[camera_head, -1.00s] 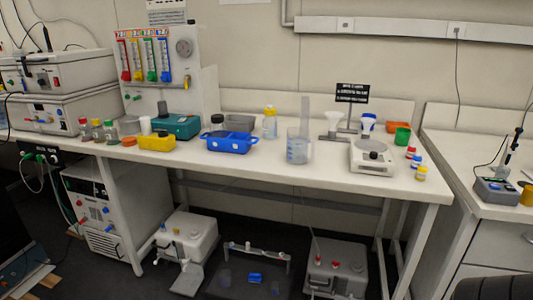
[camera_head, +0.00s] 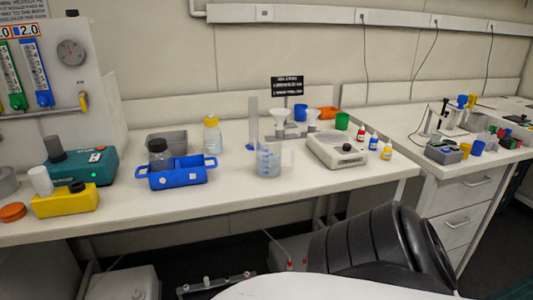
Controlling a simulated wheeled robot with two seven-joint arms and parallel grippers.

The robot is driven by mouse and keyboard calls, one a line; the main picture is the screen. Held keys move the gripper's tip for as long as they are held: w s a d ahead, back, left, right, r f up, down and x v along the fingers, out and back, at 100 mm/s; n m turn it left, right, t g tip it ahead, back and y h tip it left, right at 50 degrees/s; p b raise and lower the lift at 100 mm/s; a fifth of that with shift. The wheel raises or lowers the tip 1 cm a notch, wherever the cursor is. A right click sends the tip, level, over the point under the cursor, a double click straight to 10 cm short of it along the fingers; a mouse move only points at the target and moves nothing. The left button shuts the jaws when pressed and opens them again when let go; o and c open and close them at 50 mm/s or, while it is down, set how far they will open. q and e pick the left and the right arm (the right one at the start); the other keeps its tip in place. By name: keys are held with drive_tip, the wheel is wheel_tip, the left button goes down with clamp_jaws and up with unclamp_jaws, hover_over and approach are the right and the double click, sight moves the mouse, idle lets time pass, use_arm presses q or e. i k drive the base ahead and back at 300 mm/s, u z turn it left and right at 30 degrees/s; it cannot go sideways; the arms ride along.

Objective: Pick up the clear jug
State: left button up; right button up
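The clear jug (camera_head: 269,160) stands upright on the white bench, near its front edge and around the middle of the view. It is see-through with blue markings on its side. A tall clear cylinder (camera_head: 253,122) stands just behind it to the left. A dark ribbed part of my own arm shows at the lower right, well in front of the bench. Neither gripper's fingers show in the view.
Left of the jug is a blue tray (camera_head: 178,177) with a dark-capped bottle; right is a white balance (camera_head: 336,150). White funnels (camera_head: 280,116) stand behind. The bench (camera_head: 233,190) is bare between tray and jug.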

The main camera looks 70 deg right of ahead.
sight(268, 147)
drive_tip(key=z, duration=1)
drive_tip(key=i, duration=1)
drive_tip(key=z, duration=1.05)
